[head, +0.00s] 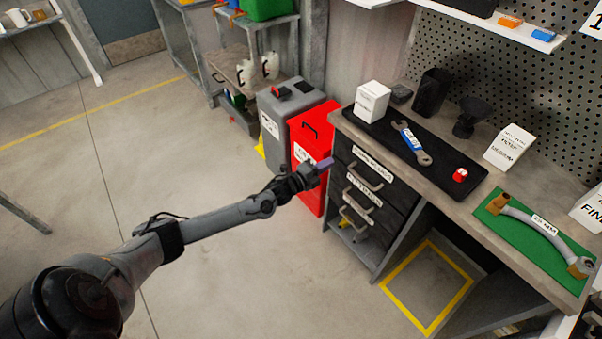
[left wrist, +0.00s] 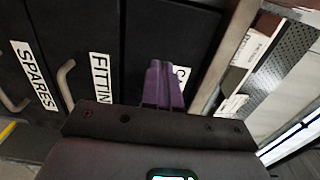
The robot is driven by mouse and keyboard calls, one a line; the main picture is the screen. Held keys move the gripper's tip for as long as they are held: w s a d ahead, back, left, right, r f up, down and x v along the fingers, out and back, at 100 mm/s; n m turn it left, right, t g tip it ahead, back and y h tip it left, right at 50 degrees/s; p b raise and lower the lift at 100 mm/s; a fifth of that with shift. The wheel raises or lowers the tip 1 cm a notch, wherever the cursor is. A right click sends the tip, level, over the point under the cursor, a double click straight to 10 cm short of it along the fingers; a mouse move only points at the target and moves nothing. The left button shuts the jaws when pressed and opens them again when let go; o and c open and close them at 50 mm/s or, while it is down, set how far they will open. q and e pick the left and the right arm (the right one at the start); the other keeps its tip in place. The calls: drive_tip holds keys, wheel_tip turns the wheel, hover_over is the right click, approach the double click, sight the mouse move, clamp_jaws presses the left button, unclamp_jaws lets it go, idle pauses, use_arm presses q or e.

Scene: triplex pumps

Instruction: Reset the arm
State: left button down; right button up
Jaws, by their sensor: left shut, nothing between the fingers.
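My left arm reaches in from the lower left in the head view. Its gripper (head: 322,165) is in front of the top of the drawer unit (head: 375,200), near the red bin. The purple fingers are together with nothing between them. In the left wrist view the shut gripper (left wrist: 162,85) points toward the labelled drawer fronts and partly covers one label. Whether the fingertips touch the drawer unit cannot be told. My right gripper is not in view.
On the workbench, a black mat (head: 440,185) carries a wrench (head: 412,143) and a small red part (head: 460,175). A white box (head: 372,101) stands at its left end. A hose (head: 540,230) lies on a green mat. A red bin (head: 316,125) stands left of the drawers.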

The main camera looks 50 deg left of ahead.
use_arm(q)
drive_tip(key=s+d+f+n+g+p, duration=0.15)
drive_tip(key=s+f+p, duration=0.25)
drive_tip(key=s, duration=0.8)
drive_tip(key=s+d+r+n+g+p, duration=0.1)
drive_tip(key=s+d+n+p, duration=0.2)
drive_tip(key=d, duration=0.5)
drive_tip(key=s+d+r+n+g, duration=0.1)
drive_tip(key=s+d+n, duration=0.2)
drive_tip(key=s+d, duration=0.45)
drive_tip(key=s+d+r+n+g+y+p, duration=0.1)
drive_tip(key=s+d+r+n+g, duration=0.2)
drive_tip(key=s+r+n+g, duration=0.3)
drive_tip(key=s+d+r+n+g+p, duration=0.25)
drive_tip(key=s+r+n+g, duration=0.2)
drive_tip(key=s, duration=0.45)
wheel_tip(320, 180, up, 38)
drive_tip(key=m+p, duration=0.1)
drive_tip(key=p, duration=3.5)
drive_tip(key=shift+w+d+f, duration=0.2)
drive_tip(key=shift+w+d, duration=0.05)
drive_tip(key=shift+d, duration=0.05)
